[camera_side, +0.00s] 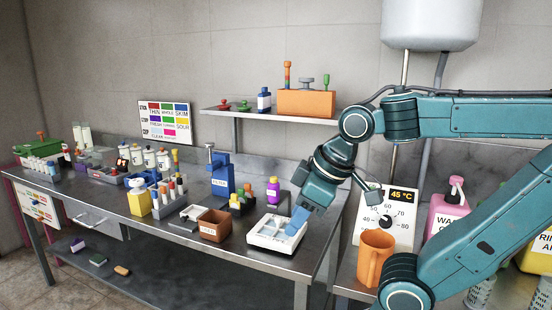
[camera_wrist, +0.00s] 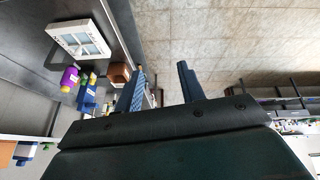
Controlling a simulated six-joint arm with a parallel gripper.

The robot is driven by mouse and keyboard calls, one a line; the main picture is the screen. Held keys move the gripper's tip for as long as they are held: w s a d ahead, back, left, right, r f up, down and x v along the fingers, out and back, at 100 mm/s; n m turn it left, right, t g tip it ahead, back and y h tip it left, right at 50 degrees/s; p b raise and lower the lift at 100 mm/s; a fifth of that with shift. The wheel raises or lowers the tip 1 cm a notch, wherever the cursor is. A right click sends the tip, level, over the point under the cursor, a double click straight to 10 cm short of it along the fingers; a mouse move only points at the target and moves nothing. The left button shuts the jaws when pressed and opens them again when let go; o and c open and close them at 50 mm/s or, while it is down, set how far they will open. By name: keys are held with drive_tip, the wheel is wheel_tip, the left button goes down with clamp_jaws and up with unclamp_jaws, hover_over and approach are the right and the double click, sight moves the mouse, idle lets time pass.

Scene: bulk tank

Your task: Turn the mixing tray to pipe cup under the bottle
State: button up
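The white mixing tray (camera_side: 262,243) lies near the right front of the steel bench. In the wrist view the white tray (camera_wrist: 62,30) is at the upper left, with pale compartments. A purple bottle with a yellow cap (camera_side: 273,193) stands behind it; a purple bottle also shows in the wrist view (camera_wrist: 69,77). I cannot tell which compartment is the pipe cup. My gripper (camera_side: 297,221) overlaps the tray's right part in the side view. In the wrist view its two blue fingers (camera_wrist: 163,82) are apart, with only floor between them, and the tray lies outside them.
A brown box (camera_side: 213,226) and a blue stand (camera_side: 221,178) are left of the tray. An orange mug (camera_side: 373,260) and a dial box reading 45 °C (camera_side: 397,222) stand at right. A shelf (camera_side: 258,114) and white tank (camera_side: 430,22) are above. Open floor shows in the wrist view.

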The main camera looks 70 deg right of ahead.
drive_tip(key=w+d+n+h, duration=0.1)
drive_tip(key=w+d+n, duration=0.4)
drive_tip(key=n+g+h, duration=0.3)
drive_tip(key=n+g, duration=0.1)
drive_tip(key=n, duration=1.1)
hover_over(278, 218)
drive_tip(key=s+a, duration=0.2)
drive_tip(key=a, duration=0.3)
drive_tip(key=f, duration=0.8)
drive_tip(key=shift+w+d+f, duration=0.15)
drive_tip(key=shift+w+d, duration=0.05)
drive_tip(key=shift+w, duration=0.05)
drive_tip(key=shift+f, duration=0.1)
drive_tip(key=shift+x, duration=6.8)
clamp_jaws()
